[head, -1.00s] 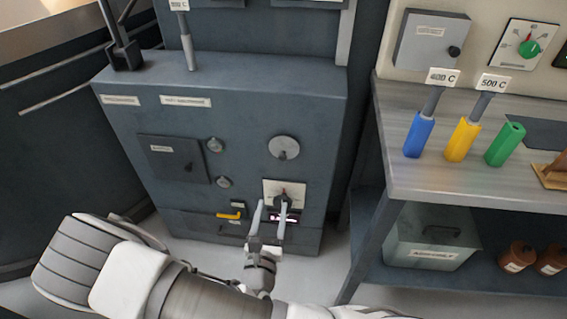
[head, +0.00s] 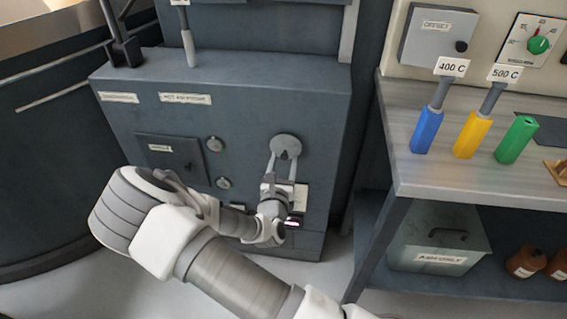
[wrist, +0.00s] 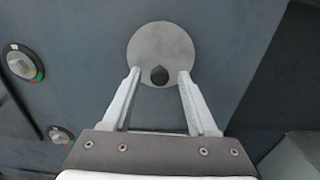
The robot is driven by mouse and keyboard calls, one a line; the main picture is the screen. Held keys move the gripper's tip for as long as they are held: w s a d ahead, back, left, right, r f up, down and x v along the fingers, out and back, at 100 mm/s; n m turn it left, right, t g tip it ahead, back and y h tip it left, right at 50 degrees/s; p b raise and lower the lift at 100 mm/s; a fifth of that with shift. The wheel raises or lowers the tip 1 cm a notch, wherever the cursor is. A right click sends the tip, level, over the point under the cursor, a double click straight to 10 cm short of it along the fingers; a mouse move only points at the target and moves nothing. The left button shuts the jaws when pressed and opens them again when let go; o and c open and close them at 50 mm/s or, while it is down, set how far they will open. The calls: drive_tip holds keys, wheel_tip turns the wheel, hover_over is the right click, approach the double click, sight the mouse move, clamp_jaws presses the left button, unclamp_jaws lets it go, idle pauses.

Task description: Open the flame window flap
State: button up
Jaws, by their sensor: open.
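The flame window flap is a round grey disc (head: 287,141) on the front of the dark blue-grey furnace cabinet, in its right half. In the wrist view the disc (wrist: 161,45) lies straight ahead, with a small dark knob (wrist: 159,75) near its lower edge. The disc covers whatever is behind it. My gripper (head: 283,159) is open in front of the disc's lower part. In the wrist view its two fingertips stand left and right of the knob, with a gap on each side. I cannot tell whether the fingertips touch the disc.
A square dark door (head: 170,155) and two small round dials (head: 215,144) are left of the disc. A panel (head: 300,197) below is partly hidden by my gripper.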

drive_tip(key=shift+w, duration=0.15)
drive_tip(key=shift+c, duration=0.3)
clamp_jaws()
idle(1.1)
